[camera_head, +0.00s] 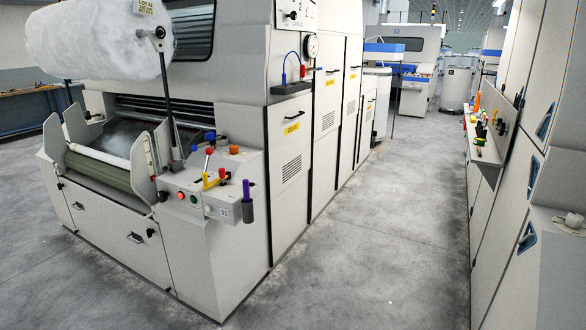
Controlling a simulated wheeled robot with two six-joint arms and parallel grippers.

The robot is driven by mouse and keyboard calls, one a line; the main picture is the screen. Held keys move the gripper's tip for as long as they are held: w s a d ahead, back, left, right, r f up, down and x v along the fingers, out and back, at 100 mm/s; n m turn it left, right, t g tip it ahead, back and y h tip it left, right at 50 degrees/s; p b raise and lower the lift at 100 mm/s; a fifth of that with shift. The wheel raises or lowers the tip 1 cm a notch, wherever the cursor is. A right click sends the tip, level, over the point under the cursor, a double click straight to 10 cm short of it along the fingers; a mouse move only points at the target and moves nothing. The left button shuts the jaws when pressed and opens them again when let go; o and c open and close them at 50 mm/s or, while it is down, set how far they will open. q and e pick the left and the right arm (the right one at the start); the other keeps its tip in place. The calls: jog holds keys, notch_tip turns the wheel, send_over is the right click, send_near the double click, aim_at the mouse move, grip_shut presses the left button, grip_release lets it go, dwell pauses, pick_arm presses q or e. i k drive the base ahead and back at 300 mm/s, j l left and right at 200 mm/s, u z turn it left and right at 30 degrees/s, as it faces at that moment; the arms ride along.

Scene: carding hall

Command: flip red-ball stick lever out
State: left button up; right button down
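A stick lever with a red ball (209,151) on top stands on the sloped control panel (225,200) at the front corner of the near left machine. Its thin stick runs down toward a yellow handle (214,182), whose red end lies just right of it. A blue ball knob (210,136) is right above the red ball, and an orange knob (234,149) is to the right. The knobs are small, so the lever's exact setting is hard to tell. Neither of my grippers is in view.
A purple-handled tool (247,190) sits in a dark holder on the panel's right side. A dark upright post (166,95) rises left of the levers below a large white roll (95,40). The grey aisle floor (370,240) is clear. Cabinets (515,170) line the right.

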aim_at(208, 151)
jog(key=i+l+u, duration=0.15)
jog(key=i+u, duration=0.25)
jog(key=i, duration=0.3)
jog(key=i+l+u, duration=0.4)
jog(key=i, duration=0.25)
jog(key=i+l+u, duration=0.4)
jog(key=i+l, duration=0.1)
jog(key=i, duration=0.1)
